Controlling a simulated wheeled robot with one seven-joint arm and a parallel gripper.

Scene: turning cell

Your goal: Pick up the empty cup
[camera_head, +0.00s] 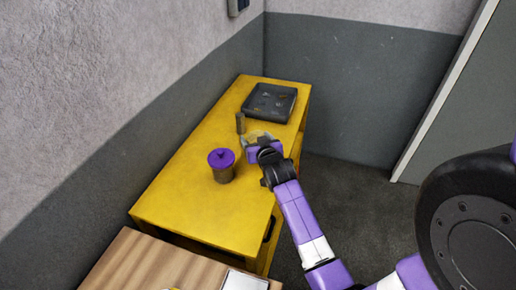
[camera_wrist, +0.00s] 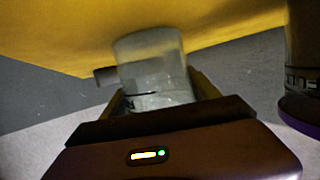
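The cup (camera_wrist: 155,65) is clear, looks like glass, and shows a dark marking low in the wrist view. It sits between the two fingers of my gripper (camera_wrist: 160,98), which look shut against its sides. In the head view my gripper (camera_head: 260,144) is over the middle of the yellow cabinet top, near its right edge. The cup shows there only as a pale patch (camera_head: 256,135), mostly hidden by my gripper. I cannot tell whether its base touches the cabinet top.
A jar with a purple lid (camera_head: 222,164) stands nearer on the yellow cabinet (camera_head: 190,212). A small grey-brown cylinder (camera_head: 240,123) stands just left of the cup. A dark tray (camera_head: 249,110) with small parts is at the far end. A wooden surface (camera_head: 150,268) lies in front.

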